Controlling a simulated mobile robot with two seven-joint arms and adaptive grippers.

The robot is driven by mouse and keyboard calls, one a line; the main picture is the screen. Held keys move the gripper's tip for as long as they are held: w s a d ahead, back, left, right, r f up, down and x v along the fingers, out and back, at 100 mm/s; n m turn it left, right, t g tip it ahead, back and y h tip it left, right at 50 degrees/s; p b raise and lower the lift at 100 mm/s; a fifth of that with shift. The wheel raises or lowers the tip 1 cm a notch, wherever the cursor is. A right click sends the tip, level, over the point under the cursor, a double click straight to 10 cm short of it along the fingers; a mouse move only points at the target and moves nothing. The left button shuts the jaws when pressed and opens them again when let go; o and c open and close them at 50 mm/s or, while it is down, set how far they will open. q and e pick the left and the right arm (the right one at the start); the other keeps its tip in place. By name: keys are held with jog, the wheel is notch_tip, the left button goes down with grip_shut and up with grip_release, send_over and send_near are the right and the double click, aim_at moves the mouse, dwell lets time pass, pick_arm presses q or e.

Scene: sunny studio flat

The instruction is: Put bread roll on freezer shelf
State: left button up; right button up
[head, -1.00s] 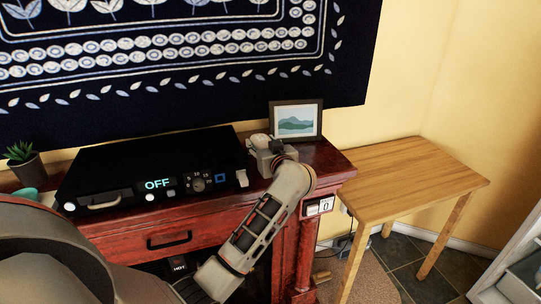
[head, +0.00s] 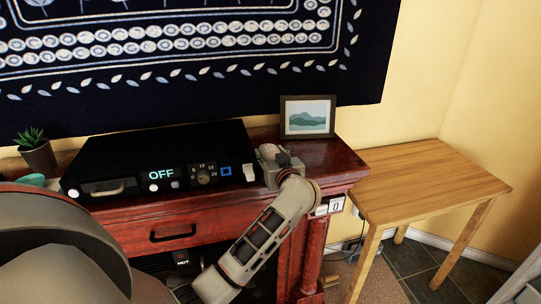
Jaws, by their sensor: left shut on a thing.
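My left gripper (head: 275,162) is above the right part of the red cabinet top, just right of the black appliance. It is shut on a small rounded pinkish-tan thing, which looks like the bread roll (head: 268,151), mostly hidden by the gripper. I cannot tell whether the roll touches the cabinet top. The freezer shelf is not clearly seen; only a pale edge of a white unit (head: 527,285) shows at the lower right corner. My right gripper is not in view.
The black appliance (head: 120,160) reading OFF stands on the red cabinet (head: 330,165). A framed picture (head: 307,118) stands close behind my gripper. A potted plant (head: 37,155) is at the left. The wooden side table (head: 430,178) at the right is bare.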

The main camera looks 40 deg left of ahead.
pick_arm(q)
jog(key=shift+f, duration=0.1)
jog(key=o, duration=0.8)
